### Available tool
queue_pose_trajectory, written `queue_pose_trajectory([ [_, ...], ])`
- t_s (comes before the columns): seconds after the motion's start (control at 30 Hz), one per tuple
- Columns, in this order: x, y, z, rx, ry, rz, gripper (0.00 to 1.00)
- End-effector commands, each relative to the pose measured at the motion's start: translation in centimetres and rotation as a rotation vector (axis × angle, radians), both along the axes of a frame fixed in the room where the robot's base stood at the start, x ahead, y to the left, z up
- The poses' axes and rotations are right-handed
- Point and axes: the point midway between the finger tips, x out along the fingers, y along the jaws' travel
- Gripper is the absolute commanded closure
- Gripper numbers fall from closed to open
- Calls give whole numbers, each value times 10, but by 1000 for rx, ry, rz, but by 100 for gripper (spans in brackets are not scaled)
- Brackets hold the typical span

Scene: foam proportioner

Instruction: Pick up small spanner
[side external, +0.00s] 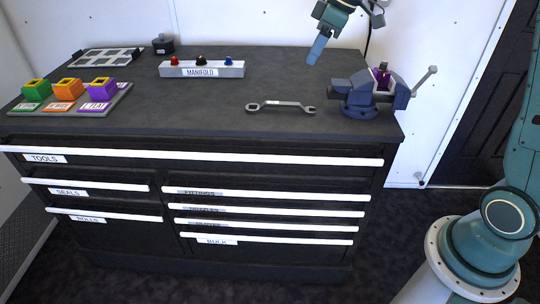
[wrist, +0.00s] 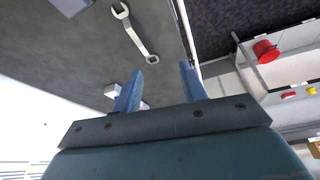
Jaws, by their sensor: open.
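A single grey metal spanner (side external: 281,106) lies flat on the dark bench top, right of the middle and left of the vise.
A blue-grey vise (side external: 372,95) holding a purple and yellow part stands at the right bench edge. The manifold (side external: 205,70) is at the back middle. Coloured square holders (side external: 68,90) and a slotted tray (side external: 107,57) are at left. Bench top around the spanner is clear.

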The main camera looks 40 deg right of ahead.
Motion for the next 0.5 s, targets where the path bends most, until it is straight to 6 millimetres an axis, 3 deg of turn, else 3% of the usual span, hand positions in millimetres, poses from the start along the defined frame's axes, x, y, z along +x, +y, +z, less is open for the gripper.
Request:
queue_pose_trajectory([
  [0.2, 41, -22, -31, 10, 8, 91, 58],
  [0.5, 68, -39, -57, 19, 4, 168, 58],
])
